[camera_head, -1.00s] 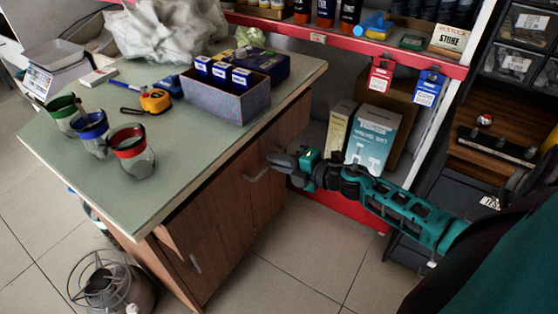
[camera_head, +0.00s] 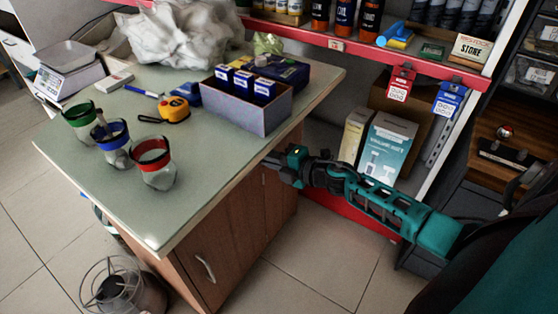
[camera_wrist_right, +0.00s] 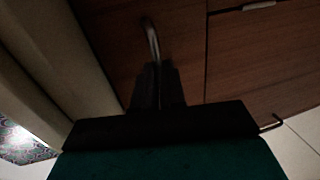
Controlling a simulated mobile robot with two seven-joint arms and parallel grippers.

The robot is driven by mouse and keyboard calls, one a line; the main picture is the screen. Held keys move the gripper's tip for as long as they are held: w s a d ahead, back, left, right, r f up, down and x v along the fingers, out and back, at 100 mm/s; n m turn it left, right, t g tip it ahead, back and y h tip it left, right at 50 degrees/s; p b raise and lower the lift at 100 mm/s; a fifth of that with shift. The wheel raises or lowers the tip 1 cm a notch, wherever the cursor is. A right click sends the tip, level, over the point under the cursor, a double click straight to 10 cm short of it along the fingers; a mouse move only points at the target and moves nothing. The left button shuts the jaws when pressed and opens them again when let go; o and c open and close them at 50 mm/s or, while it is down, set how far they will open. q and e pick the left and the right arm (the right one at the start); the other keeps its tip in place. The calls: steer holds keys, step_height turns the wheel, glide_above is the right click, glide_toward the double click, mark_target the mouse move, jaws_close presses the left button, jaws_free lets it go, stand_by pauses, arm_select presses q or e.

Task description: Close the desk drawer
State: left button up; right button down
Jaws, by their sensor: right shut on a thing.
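The desk (camera_head: 120,195) has a pale green top and brown wooden fronts. My right gripper (camera_head: 272,163) reaches in from the right, below the desk top's right edge, against the wooden front (camera_head: 232,225). The wrist view shows its dark fingers (camera_wrist_right: 157,88) close together at the lower end of a curved metal handle (camera_wrist_right: 152,38) on a wooden panel. It is shut on this handle. In the head view the gripped handle is hidden. No clear gap shows around the drawer front, but the desk top hides its upper edge. My left gripper is not in view.
Three jars with coloured rims (camera_head: 154,165), a tape measure (camera_head: 174,109) and a grey box (camera_head: 245,108) stand on the desk. Another handle (camera_head: 205,268) is lower left on the fronts. A red-edged shelf (camera_head: 345,208) stands behind my arm.

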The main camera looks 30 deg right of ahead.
steer(key=shift+w+a+r, duration=0.1)
steer(key=shift+w+a, duration=0.1)
steer(key=shift+w, duration=0.3)
steer(key=c, duration=1.4)
jaws_free()
steer(key=shift+w, duration=0.1)
steer(key=shift+o, duration=1)
